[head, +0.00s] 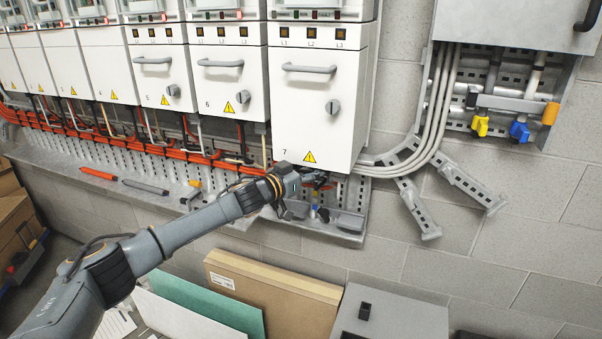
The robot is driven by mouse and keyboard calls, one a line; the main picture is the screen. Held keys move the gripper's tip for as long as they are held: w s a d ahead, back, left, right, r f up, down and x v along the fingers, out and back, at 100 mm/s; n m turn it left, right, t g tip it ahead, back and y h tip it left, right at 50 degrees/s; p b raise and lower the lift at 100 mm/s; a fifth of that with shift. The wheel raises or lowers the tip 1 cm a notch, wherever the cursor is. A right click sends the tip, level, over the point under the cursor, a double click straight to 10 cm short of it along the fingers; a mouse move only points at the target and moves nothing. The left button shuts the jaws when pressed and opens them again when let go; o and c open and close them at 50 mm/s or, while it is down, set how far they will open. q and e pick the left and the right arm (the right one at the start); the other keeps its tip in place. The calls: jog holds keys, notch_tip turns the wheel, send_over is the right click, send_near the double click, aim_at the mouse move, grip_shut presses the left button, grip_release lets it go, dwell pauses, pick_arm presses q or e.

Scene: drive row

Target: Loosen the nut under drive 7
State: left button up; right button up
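Drive 7 (318,110) is the white cabinet at the right end of the row, with a grey handle, a round knob and a yellow warning sign. My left gripper (312,194) is just below its bottom edge, over the metal tray (351,222). The gripper is small here and its fingers blend with dark parts, so I cannot tell whether it is open or shut. The nut under drive 7 cannot be made out; the gripper and the cabinet's lower edge cover that area. My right gripper is not in view.
Orange cables (130,143) run under the other drives. Grey conduits (437,110) curve in at drive 7's right. A red marker-like tool (98,174) and a grey one (146,187) lie on the ledge. Boxes (270,285) and panels stand below.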

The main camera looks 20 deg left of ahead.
pick_arm(q)
jog(key=v, duration=1.1)
jog(key=shift+s, duration=0.15)
